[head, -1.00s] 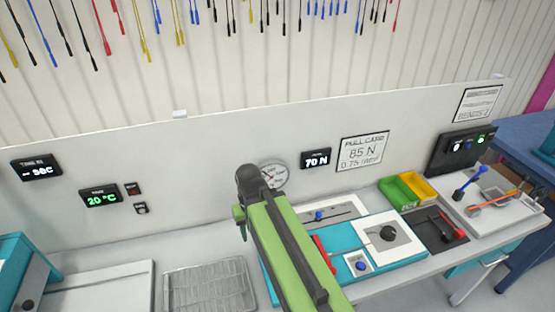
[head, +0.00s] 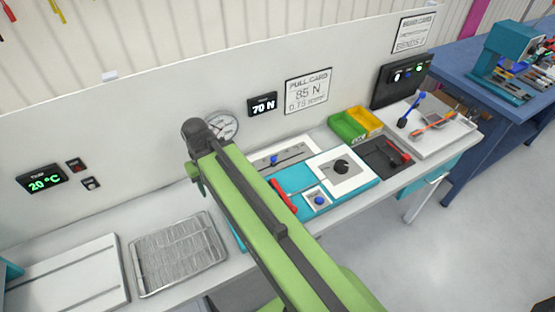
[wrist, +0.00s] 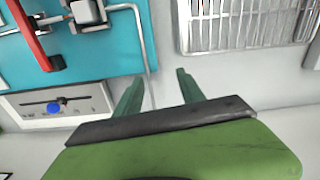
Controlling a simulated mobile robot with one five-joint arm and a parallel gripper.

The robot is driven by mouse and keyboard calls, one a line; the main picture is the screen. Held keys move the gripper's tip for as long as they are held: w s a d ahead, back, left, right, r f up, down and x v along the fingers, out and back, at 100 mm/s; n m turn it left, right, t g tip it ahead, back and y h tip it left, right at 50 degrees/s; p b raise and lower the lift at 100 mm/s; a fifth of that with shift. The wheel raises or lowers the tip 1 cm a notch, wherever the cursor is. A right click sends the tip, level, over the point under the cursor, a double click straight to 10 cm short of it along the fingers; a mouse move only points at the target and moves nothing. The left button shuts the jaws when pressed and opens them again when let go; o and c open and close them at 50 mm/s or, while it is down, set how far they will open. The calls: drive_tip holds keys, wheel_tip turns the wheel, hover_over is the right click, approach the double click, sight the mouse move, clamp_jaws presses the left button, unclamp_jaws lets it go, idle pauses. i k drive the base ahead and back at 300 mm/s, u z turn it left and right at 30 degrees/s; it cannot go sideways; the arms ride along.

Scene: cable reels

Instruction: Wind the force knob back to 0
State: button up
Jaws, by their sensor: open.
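The force knob is most likely the black round knob (head: 342,166) on a white square plate on the teal machine (head: 297,180). The force display (head: 262,104) on the back panel reads 70 N. My gripper (wrist: 157,90) is open and empty in the wrist view, its two green fingers apart over the bare bench between the teal machine and the wire rack. The black knob is outside the wrist view. In the head view my green arm hides the gripper and part of the machine's left side.
A red lever (head: 283,196) and a blue knob (head: 319,200) stand on the machine. A slider with a blue handle (wrist: 54,107) lies behind. A wire rack (head: 178,252) is left, green and yellow bins (head: 347,126) right. A pull card (head: 308,90) reads 85 N.

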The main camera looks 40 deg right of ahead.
sight(341, 166)
drive_tip(key=z, duration=0.55)
drive_tip(key=k, duration=1.1)
drive_tip(key=z, duration=0.65)
drive_tip(key=i, duration=1)
drive_tip(key=u, duration=0.15)
drive_tip(key=k, duration=0.45)
drive_tip(key=z, duration=0.15)
drive_tip(key=i, duration=0.25)
drive_tip(key=u, duration=0.05)
